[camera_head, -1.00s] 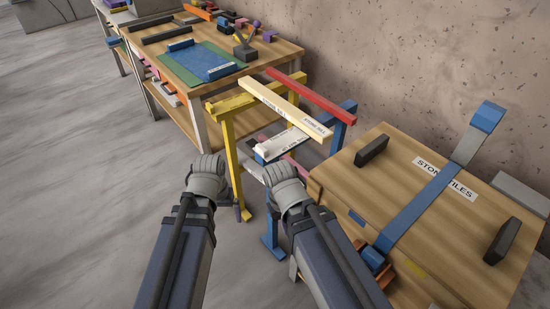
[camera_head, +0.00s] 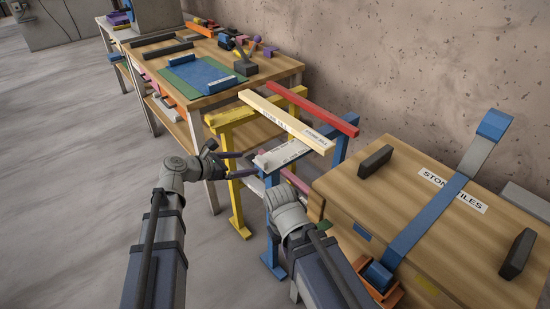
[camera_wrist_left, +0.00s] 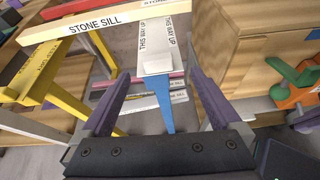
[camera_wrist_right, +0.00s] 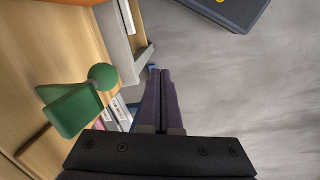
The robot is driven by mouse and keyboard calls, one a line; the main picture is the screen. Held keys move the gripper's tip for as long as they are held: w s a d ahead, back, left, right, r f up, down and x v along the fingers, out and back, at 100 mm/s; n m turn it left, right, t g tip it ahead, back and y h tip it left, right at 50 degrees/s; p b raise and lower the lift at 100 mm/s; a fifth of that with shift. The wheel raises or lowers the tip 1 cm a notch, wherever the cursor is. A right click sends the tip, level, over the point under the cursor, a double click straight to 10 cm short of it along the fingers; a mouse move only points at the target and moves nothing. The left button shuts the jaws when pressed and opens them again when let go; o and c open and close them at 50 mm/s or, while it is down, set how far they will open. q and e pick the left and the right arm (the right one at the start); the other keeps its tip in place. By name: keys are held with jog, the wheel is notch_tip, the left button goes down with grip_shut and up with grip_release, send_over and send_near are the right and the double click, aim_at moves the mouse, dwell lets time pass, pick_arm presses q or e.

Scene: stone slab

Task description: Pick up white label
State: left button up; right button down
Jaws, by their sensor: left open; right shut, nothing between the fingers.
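A cream beam (camera_head: 285,125) lies across a yellow and a blue trestle. A white label (camera_head: 321,138) is at its right end; lettering reading "STONE SILL" also shows on the beam in the left wrist view (camera_wrist_left: 93,24). Below the beam is a white piece (camera_head: 280,155), marked "THIS WAY UP" in the left wrist view (camera_wrist_left: 165,38). My left gripper (camera_head: 238,164) is open and empty, its fingers pointing toward the white piece, which shows beyond and between them (camera_wrist_left: 158,95). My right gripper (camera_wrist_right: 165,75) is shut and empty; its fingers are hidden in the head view.
A wooden crate (camera_head: 400,225) with a "STONE TILES" label (camera_head: 452,190) and blue strap stands at right. A red bar (camera_head: 312,110) lies behind the beam. A workbench (camera_head: 270,80) stands at the back left. A green knob (camera_wrist_right: 102,77) is near my right gripper. Floor at left is clear.

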aim_at(259, 160)
pick_arm(q)
jog(key=shift+w+d+f+n+b, duration=0.2)
jog(key=shift+w+d+b, duration=0.1)
jog(key=shift+w+d, duration=0.2)
jog(key=shift+w+d+f+n+b, duration=0.1)
jog(key=shift+w+d+n+b, duration=0.15)
jog(key=shift+w+d, duration=0.2)
jog(key=shift+w+d+f+b, duration=0.15)
jog(key=shift+d+f+b, duration=0.1)
jog(key=shift+b, duration=0.05)
jog(key=b+x, duration=0.2)
jog(key=x, duration=0.1)
jog(key=shift+w+d+f, duration=0.1)
jog(key=shift+d+f, duration=0.05)
jog(key=shift+f, duration=0.25)
jog(key=shift+w+d, duration=0.3)
jog(key=shift+d, duration=0.05)
jog(key=shift+s, duration=0.1)
jog(key=c, duration=1.4)
jog(key=shift+r, duration=0.1)
